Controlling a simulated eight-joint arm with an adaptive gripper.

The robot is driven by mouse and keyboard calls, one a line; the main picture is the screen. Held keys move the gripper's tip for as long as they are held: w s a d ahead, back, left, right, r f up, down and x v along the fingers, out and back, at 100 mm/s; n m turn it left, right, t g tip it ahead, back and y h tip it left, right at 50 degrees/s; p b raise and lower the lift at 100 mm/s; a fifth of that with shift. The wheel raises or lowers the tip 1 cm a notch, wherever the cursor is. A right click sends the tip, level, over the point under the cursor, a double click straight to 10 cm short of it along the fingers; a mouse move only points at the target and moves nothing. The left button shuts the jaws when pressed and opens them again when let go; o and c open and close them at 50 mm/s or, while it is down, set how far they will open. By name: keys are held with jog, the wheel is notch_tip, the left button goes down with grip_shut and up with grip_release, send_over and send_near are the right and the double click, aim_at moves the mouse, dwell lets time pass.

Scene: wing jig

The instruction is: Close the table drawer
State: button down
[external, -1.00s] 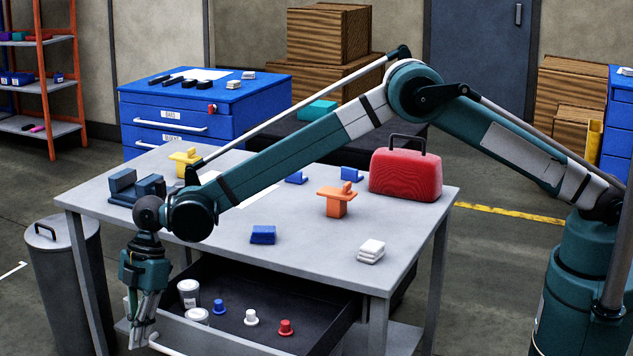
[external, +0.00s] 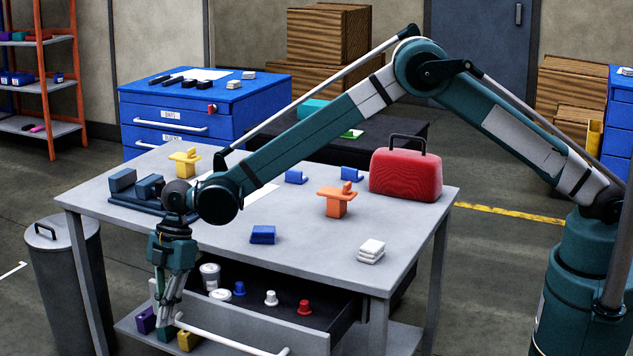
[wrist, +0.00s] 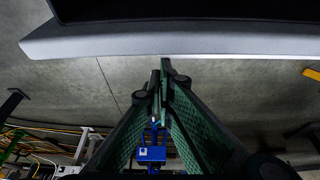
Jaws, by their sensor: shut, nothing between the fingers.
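The table drawer (external: 255,326) is partly open under the grey table (external: 225,215). Its white bar handle (external: 228,339) runs along the front. Inside the drawer stand white lidded cups (external: 210,275) and small blue, white and red pegs (external: 271,298). My gripper (external: 164,330) points down at the left end of the drawer front, by the handle's left end; I cannot tell whether it touches. In the wrist view, my gripper (wrist: 160,65) has its fingers together with nothing between them, and the drawer's front edge (wrist: 180,42) spans the top.
A red case (external: 405,175), an orange part (external: 337,203), blue blocks (external: 262,235) and white blocks (external: 371,250) stand on the table. A lower shelf (external: 130,325) holds purple and yellow blocks. A grey bin (external: 68,285) stands at the left.

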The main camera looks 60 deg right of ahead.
jog(key=d, duration=1.7)
jog(key=shift+d, duration=0.15)
jog(key=shift+a+r, duration=0.25)
jog(key=shift+a, duration=0.7)
jog(key=shift+a+r, duration=0.15)
jog(key=shift+a, duration=0.45)
jog(key=shift+a+r, duration=0.15)
jog(key=shift+a, duration=0.4)
jog(key=p+v, duration=0.2)
jog(key=v, duration=0.8)
jog(key=shift+d, duration=0.2)
jog(key=shift+w, duration=0.1)
